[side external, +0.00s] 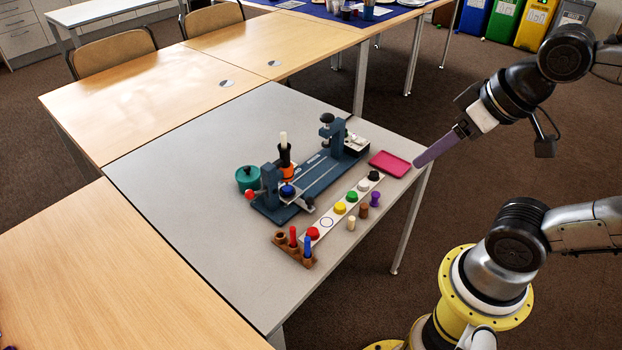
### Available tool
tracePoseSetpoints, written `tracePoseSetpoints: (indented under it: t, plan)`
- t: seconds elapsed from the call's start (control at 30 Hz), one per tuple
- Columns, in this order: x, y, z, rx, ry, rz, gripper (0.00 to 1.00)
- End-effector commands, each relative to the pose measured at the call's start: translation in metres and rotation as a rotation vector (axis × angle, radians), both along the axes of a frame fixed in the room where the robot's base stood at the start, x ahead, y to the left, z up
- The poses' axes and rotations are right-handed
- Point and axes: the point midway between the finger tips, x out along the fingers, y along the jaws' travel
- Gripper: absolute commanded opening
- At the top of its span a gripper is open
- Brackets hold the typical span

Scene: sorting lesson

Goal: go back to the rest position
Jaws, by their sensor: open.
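My gripper (418,164) is at the end of the raised arm at the right. Its long grey-purple fingers point down and left, near the table's right edge and just right of the pink tray (404,174) in the picture. It appears empty and clear of every object. From this side the gap between the fingers is hard to make out. No object is named by the task.
A grey table (200,195) bears a blue-teal fixture (322,178), a white strip (322,230) with coloured discs, loose pegs (364,211), and a brown rack (280,240) holding red and blue pegs. Open floor (480,190) lies right of the table.

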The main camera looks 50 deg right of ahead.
Motion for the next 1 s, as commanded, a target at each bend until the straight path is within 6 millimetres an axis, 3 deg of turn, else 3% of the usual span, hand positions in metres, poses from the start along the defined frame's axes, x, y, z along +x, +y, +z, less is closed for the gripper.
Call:
tracePoseSetpoints:
  t: [0.07, 1.0]
  plan:
    - [-0.0047, 0.0, -0.0101, -0.03, 0.03, 0.053, 0.59]
    - [-0.0035, 0.0, -0.0086, -0.057, 0.029, 0.103, 0.59]
